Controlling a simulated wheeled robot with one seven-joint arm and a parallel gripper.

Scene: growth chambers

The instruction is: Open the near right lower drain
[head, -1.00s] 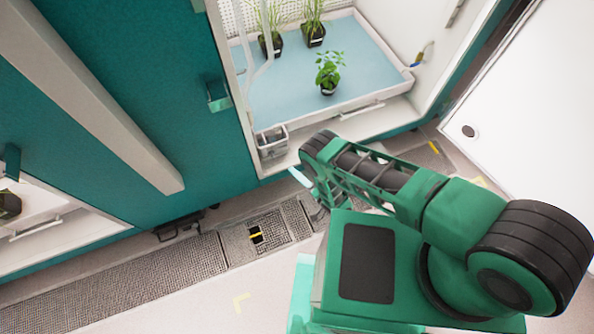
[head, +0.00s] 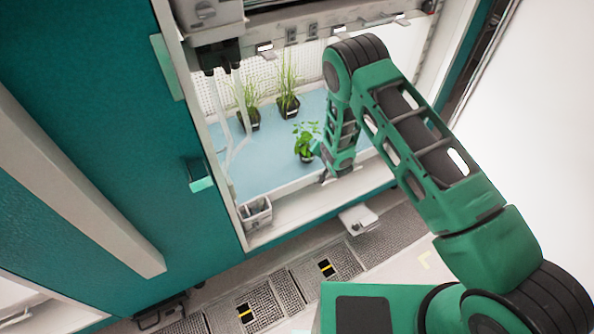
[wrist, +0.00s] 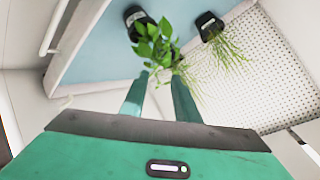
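The lower growth chamber is open, with a blue-floored tray (head: 270,178) inside. My gripper (head: 318,152) reaches into the chamber over the tray's front right part, beside a leafy plant in a black pot (head: 306,142). In the wrist view my gripper (wrist: 160,80) has its two green fingers apart, with no object held between them. The leafy plant (wrist: 157,42) shows beyond the fingertips; I cannot tell whether they touch its leaves. No drain valve can be clearly made out. The tray's right end is partly hidden by my arm.
Two grassy plants (head: 288,100) stand at the back of the tray. A small grey box (head: 256,212) sits at the front left corner. A white handle (wrist: 55,27) shows in the wrist view. Floor grates (head: 326,268) with yellow marks run below the chamber.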

